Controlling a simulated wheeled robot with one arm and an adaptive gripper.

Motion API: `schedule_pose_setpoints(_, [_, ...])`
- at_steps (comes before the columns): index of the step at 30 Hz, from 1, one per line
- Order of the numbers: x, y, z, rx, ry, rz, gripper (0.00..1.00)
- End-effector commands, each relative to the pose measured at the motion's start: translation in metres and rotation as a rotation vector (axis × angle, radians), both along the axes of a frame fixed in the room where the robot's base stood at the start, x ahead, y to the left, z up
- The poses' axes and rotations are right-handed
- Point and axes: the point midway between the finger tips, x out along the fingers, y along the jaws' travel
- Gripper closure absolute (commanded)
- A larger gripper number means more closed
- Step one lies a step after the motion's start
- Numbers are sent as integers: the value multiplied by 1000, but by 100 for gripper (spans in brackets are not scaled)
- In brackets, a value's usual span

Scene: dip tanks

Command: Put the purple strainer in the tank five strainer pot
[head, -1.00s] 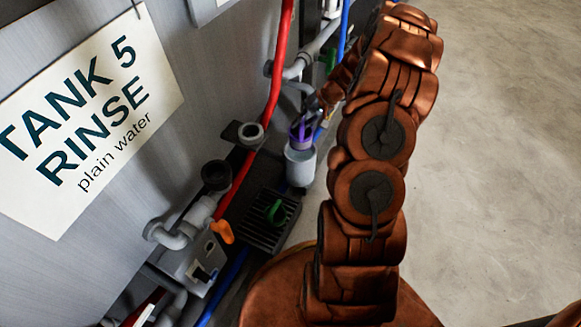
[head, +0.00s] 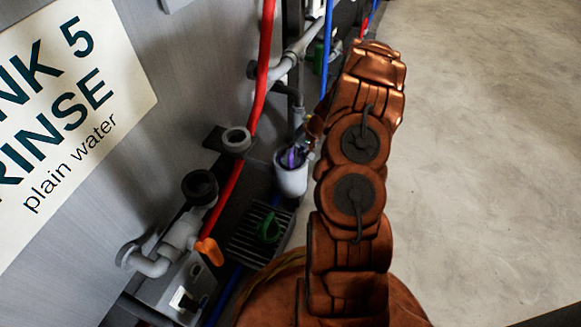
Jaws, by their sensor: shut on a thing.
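The purple strainer (head: 291,157) sits mostly down inside the light grey strainer pot (head: 291,182) beside tank five. Only its upper part shows above the pot's rim. My gripper (head: 299,148) is just over the pot, shut on the strainer's top. The fingers are small and partly hidden by my copper arm.
The tank wall carries a sign (head: 62,100) reading "Rinse, plain water". A grated black tray (head: 258,232) with a green ring (head: 269,229) lies in front of the pot. A red pipe (head: 262,75) and an orange lever (head: 210,250) are nearby. The floor at right (head: 480,150) is clear.

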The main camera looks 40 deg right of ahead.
Motion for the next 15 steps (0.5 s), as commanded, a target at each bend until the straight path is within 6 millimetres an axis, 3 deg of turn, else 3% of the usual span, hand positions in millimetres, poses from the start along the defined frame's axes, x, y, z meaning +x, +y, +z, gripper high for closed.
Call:
schedule_pose_setpoints(1, [0,0,-9,1,1,0,100])
schedule_pose_setpoints(8, [0,0,-20,2,1,0,100])
schedule_pose_setpoints(15, [-1,1,-50,3,2,1,100])
